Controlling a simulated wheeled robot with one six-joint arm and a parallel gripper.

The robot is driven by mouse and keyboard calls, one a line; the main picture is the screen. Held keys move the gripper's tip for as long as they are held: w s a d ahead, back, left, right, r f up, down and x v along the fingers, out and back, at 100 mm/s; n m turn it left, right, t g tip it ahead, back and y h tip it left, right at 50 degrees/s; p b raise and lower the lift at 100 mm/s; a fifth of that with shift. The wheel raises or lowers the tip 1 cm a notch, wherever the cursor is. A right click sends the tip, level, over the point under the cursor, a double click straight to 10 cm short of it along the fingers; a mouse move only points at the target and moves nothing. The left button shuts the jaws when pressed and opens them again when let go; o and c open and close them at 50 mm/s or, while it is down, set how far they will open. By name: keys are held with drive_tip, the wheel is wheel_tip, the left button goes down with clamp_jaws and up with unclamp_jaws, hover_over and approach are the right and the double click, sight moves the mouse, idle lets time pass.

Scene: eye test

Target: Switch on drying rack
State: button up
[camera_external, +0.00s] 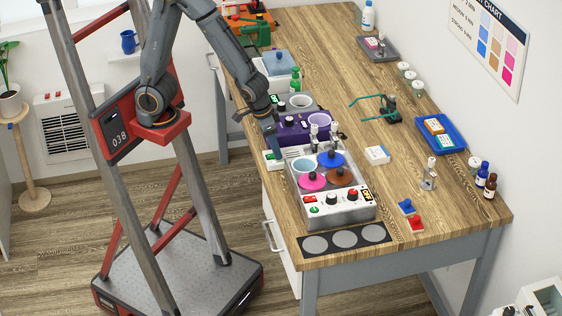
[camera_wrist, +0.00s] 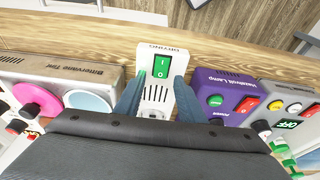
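The drying rack's white control box (camera_external: 273,159) sits at the left edge of the wooden table, between the purple unit and the grey metal unit. In the wrist view, the white box (camera_wrist: 160,50) is lettered "DRYING" and carries a green rocker switch (camera_wrist: 161,66) marked I and O. My gripper (camera_external: 273,143) is low over this box. In the wrist view, the two blue-grey fingers of my gripper (camera_wrist: 157,92) are apart, one on each side of the box's near part. I cannot tell whether they touch it.
The purple unit (camera_external: 291,134) stands behind the box, and the grey unit (camera_external: 342,211) with coloured lids and knobs stands in front. Both are close on either side in the wrist view. A blue tray (camera_external: 455,146) lies farther right. The table's middle has bare wood.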

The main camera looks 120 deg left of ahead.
sight(269, 156)
drive_tip(key=v, duration=0.7)
drive_tip(key=shift+r, duration=0.4)
drive_tip(key=shift+d, duration=0.1)
drive_tip(key=s+d+f+m+g+h, duration=0.1)
drive_tip(key=s+d+f+m, duration=0.3)
drive_tip(key=d+f+m, duration=0.4)
drive_tip(key=d+m+h, duration=0.1)
drive_tip(key=d, duration=0.2)
drive_tip(key=shift+d, duration=0.3)
drive_tip(key=shift+s, duration=0.1)
idle(2.2)
